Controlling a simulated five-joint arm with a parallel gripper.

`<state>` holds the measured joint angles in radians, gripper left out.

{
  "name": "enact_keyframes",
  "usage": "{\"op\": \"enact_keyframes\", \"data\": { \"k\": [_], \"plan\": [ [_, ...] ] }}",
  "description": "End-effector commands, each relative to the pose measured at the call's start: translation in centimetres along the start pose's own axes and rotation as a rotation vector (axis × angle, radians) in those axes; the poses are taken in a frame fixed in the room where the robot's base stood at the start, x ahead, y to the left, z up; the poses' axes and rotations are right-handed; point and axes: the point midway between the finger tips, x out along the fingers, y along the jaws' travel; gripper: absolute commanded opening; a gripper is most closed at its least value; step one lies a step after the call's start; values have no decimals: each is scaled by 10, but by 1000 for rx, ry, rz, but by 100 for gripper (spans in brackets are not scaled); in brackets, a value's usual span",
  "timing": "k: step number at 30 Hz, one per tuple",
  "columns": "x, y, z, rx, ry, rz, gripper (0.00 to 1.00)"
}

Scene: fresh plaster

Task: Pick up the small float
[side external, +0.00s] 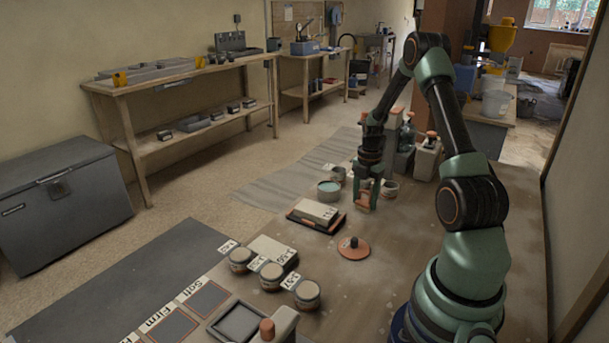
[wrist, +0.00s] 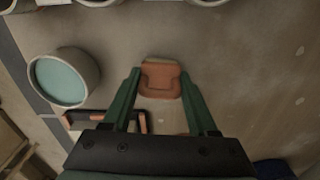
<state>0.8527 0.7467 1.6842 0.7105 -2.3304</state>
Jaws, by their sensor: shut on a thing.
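The small float (wrist: 160,82), an orange-brown block with a raised part, sits between the two green fingertips in the wrist view. It also shows low between the fingers in the side view (side external: 364,200). My gripper (wrist: 160,77) is shut on it, with a finger at each side. In the side view my gripper (side external: 366,188) points straight down over the wooden bench. I cannot tell whether the float touches the bench top or is just above it.
A round pot of pale teal liquid (side external: 329,190) stands left of my gripper. A dark-edged tray with a pale block (side external: 317,213) and an orange disc with a black knob (side external: 353,248) lie nearer the camera. Bottles (side external: 427,158) stand behind. The bench right of the disc is clear.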

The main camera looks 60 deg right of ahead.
Motion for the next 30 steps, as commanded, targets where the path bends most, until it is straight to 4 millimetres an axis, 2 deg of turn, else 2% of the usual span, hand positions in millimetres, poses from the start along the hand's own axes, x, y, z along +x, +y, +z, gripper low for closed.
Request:
{"op": "enact_keyframes", "data": {
  "k": [8, 14, 17, 27, 30],
  "plan": [
    [-4, 0, 0, 0, -1, 1, 4],
    [-25, 1, 1, 0, -3, 3, 4],
    [-47, 1, 1, 0, -5, 5, 4],
    [-141, 1, 1, 0, -5, 5, 4],
    [-162, 1, 1, 0, -4, 4, 4]
  ]
}}
